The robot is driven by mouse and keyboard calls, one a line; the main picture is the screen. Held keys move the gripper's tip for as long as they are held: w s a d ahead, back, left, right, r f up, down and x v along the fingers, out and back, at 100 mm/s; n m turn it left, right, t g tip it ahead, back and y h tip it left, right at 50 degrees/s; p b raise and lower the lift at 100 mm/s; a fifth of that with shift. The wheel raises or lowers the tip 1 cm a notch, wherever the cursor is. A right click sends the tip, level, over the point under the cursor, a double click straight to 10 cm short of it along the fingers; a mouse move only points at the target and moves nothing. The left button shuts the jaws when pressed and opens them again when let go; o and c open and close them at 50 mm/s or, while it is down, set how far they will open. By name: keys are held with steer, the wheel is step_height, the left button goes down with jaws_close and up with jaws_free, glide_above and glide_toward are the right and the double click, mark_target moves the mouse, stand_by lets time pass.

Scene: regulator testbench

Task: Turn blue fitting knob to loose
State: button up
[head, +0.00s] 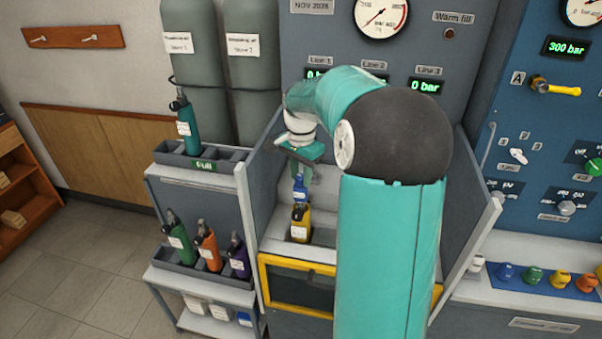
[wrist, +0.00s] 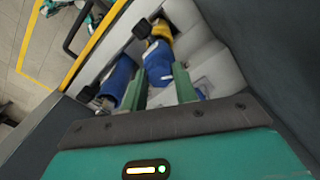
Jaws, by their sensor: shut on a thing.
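My gripper (head: 299,170) reaches down into the grey-walled bay in the head view. A small blue part (head: 300,188) sits directly below its fingers, just behind the yellow cylinder (head: 300,224). In the wrist view, the green fingers of my gripper (wrist: 161,80) stand on both sides of a blue body (wrist: 158,62) with a dark top and a pale label. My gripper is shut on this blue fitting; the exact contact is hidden. Another blue body (wrist: 116,78) lies just left of the left finger, and a yellow one (wrist: 161,29) lies beyond. The knob's marking cannot be read.
Side panels (head: 470,215) flank the bay closely. A yellow-framed drawer front (head: 300,285) is below. Green, orange and purple cylinders stand in a rack (head: 212,281) at left. Coloured knobs lie on a blue strip (head: 545,281) at right. The line displays (head: 425,87) read 0 bar.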

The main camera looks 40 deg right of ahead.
mark_target(301, 176)
steer(key=shift+n, duration=0.3)
steer(key=n, duration=1)
steer(key=shift+n, duration=1.9)
steer(key=o, duration=1)
steer(key=shift+r, duration=0.15)
step_height(301, 176, up, 14)
steer(key=shift+f, duration=0.2)
